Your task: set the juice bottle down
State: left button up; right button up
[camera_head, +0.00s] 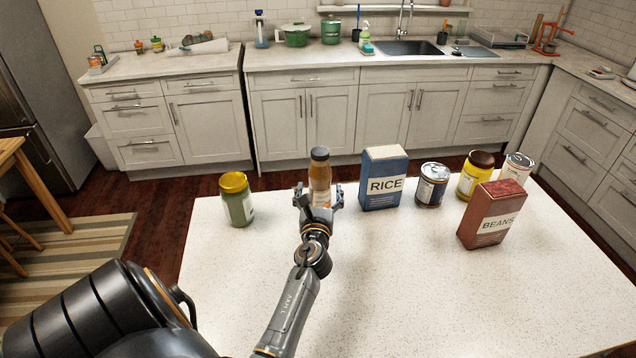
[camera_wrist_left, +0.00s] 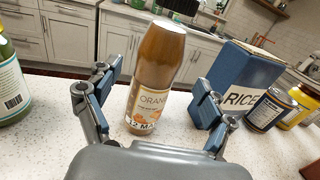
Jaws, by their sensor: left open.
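The juice bottle (camera_head: 320,176) is orange-brown with a dark cap and stands upright on the white speckled island counter (camera_head: 350,290). My left gripper (camera_head: 319,200) is open around the bottle. In the left wrist view the left gripper's fingers (camera_wrist_left: 152,103) are spread to either side, with gaps between them and the bottle. My right gripper is not in view.
A green jar with yellow lid (camera_head: 236,199) stands left of the bottle. A blue rice box (camera_head: 382,180) is close on its right. Farther right are a dark can (camera_head: 431,185), a yellow jar (camera_head: 473,177), a light can (camera_head: 516,168) and a red beans box (camera_head: 490,214). The counter front is clear.

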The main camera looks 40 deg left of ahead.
pick_arm(q)
jog(key=v, duration=0.6)
jog(key=shift+b, duration=0.35)
